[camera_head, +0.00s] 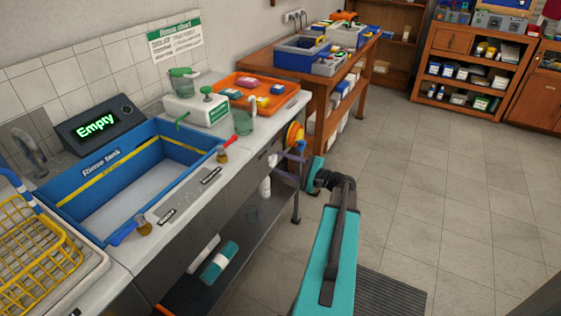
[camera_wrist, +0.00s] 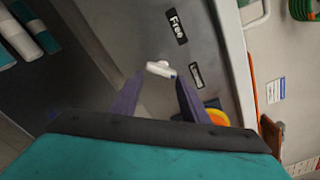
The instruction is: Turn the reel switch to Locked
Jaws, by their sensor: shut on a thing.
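The reel switch, a small white lever (camera_wrist: 160,68), is on the grey front panel in the wrist view. It sits between the tips of the two purple fingers of my gripper (camera_wrist: 157,76), which is shut on it. Its dark-tipped end points toward the Locked label (camera_wrist: 197,76); the Free label (camera_wrist: 177,26) is farther up. The yellow-orange reel (camera_wrist: 216,117) is partly hidden behind the right finger. In the head view, the reel (camera_head: 296,135) is at the counter's end and my gripper (camera_head: 290,166) is just below it; the switch cannot be made out there.
A blue rinse tank (camera_head: 190,178) with a display (camera_head: 97,122) reading Empty is set in the counter. An orange tray (camera_head: 290,88) lies behind. Bottles rest on the lower shelf (camera_head: 260,207). The floor (camera_head: 440,180) at right is clear.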

